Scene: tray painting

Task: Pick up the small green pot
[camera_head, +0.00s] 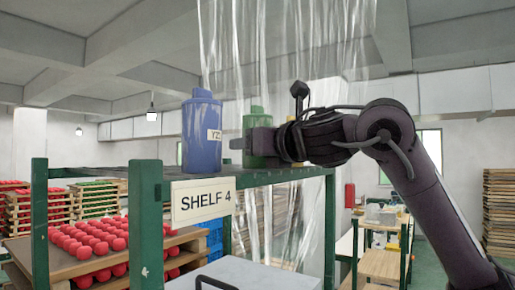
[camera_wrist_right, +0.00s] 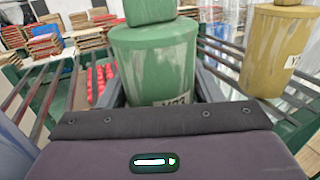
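The small green pot (camera_head: 257,118) stands on the green-framed shelf (camera_head: 285,174) in the head view, partly hidden by my right gripper. In the right wrist view the green pot (camera_wrist_right: 155,55) is upright at the centre, with a label low on its front. My right gripper (camera_head: 250,142) reaches in from the right, and its dark fingers lie on both sides of the pot. Whether they press on it, I cannot tell. No clear gap shows between the pot's base and the shelf. My left gripper is not in view.
A taller blue pot (camera_head: 202,135) stands close to the left of the green one. A yellow pot (camera_wrist_right: 271,50) stands to its right in the right wrist view. A "SHELF 4" sign (camera_head: 203,201) hangs on the shelf's front. Clear plastic strips (camera_head: 300,50) hang behind.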

